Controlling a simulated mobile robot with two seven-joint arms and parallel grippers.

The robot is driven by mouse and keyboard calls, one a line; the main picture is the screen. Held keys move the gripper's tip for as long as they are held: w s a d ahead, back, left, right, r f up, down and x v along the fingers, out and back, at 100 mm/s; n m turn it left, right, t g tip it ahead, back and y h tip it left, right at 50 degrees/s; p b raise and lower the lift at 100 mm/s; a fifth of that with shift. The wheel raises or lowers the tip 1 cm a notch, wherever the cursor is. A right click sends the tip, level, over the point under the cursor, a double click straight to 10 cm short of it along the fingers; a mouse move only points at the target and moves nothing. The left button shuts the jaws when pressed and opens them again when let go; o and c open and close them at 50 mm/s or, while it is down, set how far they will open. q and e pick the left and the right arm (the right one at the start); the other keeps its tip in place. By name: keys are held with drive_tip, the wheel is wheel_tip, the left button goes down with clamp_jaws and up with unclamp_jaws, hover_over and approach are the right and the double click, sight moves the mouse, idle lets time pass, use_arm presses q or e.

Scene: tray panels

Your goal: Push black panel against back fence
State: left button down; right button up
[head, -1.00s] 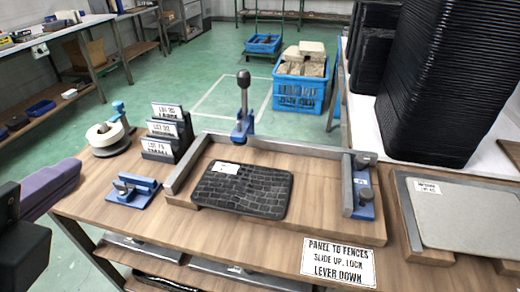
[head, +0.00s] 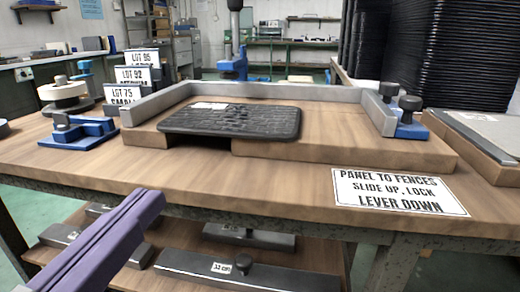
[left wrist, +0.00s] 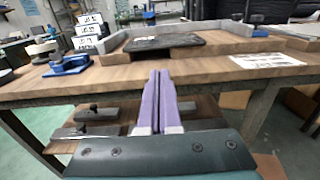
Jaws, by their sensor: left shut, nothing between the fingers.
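The black panel (head: 232,121) lies on the wooden board of the fixture, with a white label near its far left. Its front edge overhangs a notch in the board. The grey back fence (head: 260,89) runs behind it, with a strip of bare wood between them. The panel also shows in the left wrist view (left wrist: 165,41). My left gripper (head: 150,198) has purple fingers and is in front of the table, low, apart from the panel. In the left wrist view its fingers (left wrist: 159,80) are together and empty. My right gripper is not in view.
A blue lever clamp (head: 232,66) stands behind the back fence. A blue clamp with black knobs (head: 404,118) is at the right fence. A sign (head: 400,191) lies at the front. A blue tool (head: 78,130) and tape dispenser (head: 66,96) stand left. Metal bars (head: 245,270) lie on the lower shelf.

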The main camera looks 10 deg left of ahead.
sight(212, 132)
use_arm(q)
drive_tip(key=w, duration=0.6)
drive_tip(key=w+p, duration=0.1)
drive_tip(key=w, duration=0.5)
drive_tip(key=shift+w+d+r+p, duration=0.1)
drive_tip(key=shift+w+d+p, duration=0.1)
drive_tip(key=shift+p, duration=0.1)
drive_tip(key=shift+w, duration=0.45)
